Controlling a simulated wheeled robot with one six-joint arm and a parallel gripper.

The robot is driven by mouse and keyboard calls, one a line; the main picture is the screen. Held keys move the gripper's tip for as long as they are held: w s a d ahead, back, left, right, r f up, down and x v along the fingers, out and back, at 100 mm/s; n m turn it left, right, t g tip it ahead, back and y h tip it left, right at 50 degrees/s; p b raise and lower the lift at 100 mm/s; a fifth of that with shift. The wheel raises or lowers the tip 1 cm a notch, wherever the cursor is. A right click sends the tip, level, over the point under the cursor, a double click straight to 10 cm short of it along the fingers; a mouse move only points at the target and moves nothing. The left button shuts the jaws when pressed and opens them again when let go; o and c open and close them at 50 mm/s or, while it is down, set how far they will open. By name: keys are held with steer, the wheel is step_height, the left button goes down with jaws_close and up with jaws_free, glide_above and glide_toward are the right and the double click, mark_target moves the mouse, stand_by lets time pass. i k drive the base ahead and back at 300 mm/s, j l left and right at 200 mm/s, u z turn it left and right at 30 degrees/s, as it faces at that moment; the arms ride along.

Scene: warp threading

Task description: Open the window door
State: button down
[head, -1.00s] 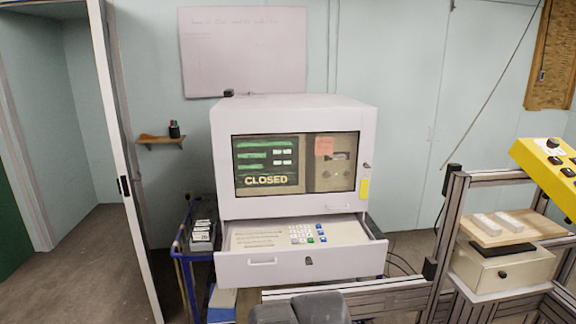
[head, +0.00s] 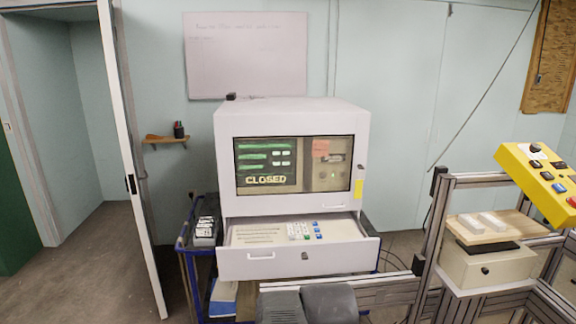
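A light grey cabinet (head: 292,117) stands in the middle of the head view. Its front holds a window door (head: 290,209), which is shut. Through the dark glass show a green-lined panel with the word CLOSED, a pink note and some controls. A small handle sits low on the door at the right, and a yellow tag is on the right edge. Below it, a drawer (head: 288,267) is pulled out, with a keypad inside and a handle on its front. Dark grey parts of mine show at the bottom edge. My gripper is not in view.
A metal frame (head: 436,235) stands at the right with a beige box (head: 487,266) and a yellow button panel (head: 545,180). A blue cart (head: 187,268) is under the cabinet. The open drawer juts out below the door. An open doorway is at the left.

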mark_target(228, 127)
steer(key=l, duration=0.1)
steer(key=i+l, duration=0.1)
steer(key=i, duration=0.4)
steer(key=i+l+u, duration=0.1)
steer(key=i, duration=0.35)
